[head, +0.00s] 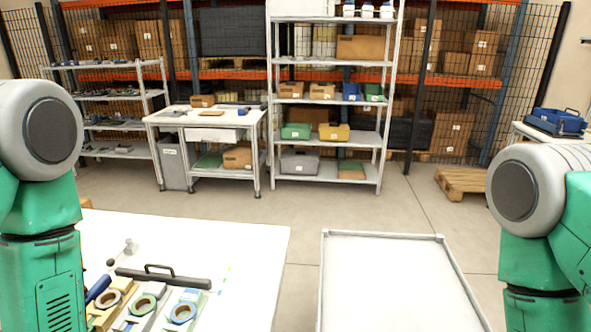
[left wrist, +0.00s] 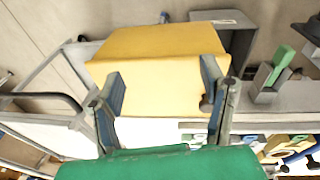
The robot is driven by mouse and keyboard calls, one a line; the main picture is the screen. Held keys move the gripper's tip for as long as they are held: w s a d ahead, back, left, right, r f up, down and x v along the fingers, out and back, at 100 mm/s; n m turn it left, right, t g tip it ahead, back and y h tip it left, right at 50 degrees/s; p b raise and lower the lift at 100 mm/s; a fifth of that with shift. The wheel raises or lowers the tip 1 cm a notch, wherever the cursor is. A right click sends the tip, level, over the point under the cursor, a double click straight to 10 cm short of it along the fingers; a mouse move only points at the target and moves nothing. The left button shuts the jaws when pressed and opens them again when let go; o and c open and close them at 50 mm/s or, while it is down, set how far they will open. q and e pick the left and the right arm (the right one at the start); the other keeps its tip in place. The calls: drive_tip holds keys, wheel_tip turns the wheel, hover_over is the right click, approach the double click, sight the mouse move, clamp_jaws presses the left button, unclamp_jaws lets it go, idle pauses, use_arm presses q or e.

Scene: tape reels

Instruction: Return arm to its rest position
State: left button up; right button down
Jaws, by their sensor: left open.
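My left gripper (left wrist: 164,92) shows in the left wrist view with its two fingers spread wide. A yellow box-like thing (left wrist: 165,50) lies beyond the fingers and spans the gap between them; I see no clear grip on it. In the head view, tape reels lie at the lower left on a white table (head: 240,250): a tan one (head: 107,299), a green one (head: 143,304) and a blue one (head: 182,312). Both my arms show at the sides of the head view, but neither gripper does.
A dark bar with a handle (head: 175,279) lies behind the reels. A grey-rimmed cart (head: 390,236) stands right of the table, its visible top empty. Shelves (head: 325,170), a workbench (head: 205,117) and a pallet (head: 460,181) stand farther back, with open floor in front.

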use_arm(q)
drive_tip(key=s+f+g+y, duration=0.1)
drive_tip(key=s+f, duration=0.3)
drive_tip(key=s, duration=0.6)
wheel_tip(320, 180, down, 10)
drive_tip(key=w+b, duration=0.2)
drive_tip(key=b, duration=0.8)
drive_tip(key=shift+d+r+m+b, duration=0.15)
drive_tip(key=shift+m+b, duration=0.15)
drive_tip(key=shift+m, duration=0.1)
use_arm(e)
wheel_tip(320, 180, down, 11)
drive_tip(key=shift+d+r, duration=0.15)
drive_tip(key=shift+d, duration=0.15)
